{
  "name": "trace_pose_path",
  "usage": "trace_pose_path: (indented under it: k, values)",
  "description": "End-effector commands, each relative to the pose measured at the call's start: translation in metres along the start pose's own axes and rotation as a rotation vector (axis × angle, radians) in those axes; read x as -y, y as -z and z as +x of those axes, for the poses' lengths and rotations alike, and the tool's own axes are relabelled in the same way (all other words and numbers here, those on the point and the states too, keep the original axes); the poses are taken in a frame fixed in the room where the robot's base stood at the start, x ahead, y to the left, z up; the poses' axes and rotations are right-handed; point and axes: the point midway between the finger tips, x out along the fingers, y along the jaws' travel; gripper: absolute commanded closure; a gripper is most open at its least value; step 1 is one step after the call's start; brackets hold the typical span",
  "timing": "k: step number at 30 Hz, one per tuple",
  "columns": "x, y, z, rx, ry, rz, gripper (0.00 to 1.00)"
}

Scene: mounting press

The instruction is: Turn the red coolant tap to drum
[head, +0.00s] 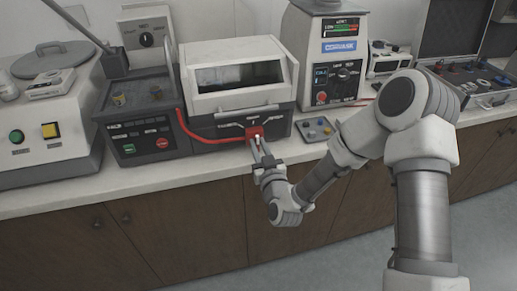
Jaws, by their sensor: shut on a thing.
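The red coolant tap (255,131) is on the lower front of the white and grey machine with a dark window (240,76), at the middle of the counter. A red hose runs from the tap to the left. Small markings show on the panel around the tap, too small to read. My gripper (261,145) is at the tap from the front, with its fingers shut on it. The fingers hide part of the tap, and I cannot tell which marking it points to.
A control box with green and red buttons (140,146) stands to the left, with a lever behind it. A tall white machine (325,60) stands to the right. A small tray of coloured pieces (316,131) lies near my arm. An open case (468,80) is far right.

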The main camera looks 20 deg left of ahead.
Motion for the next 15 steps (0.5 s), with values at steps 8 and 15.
trace_pose_path:
  k: [8,15]
  values:
    - [0.0000,0.0004,-0.0002,0.000,0.000,0.017,1.00]
    - [0.0001,0.0004,-0.0002,0.000,0.000,0.017,0.74]
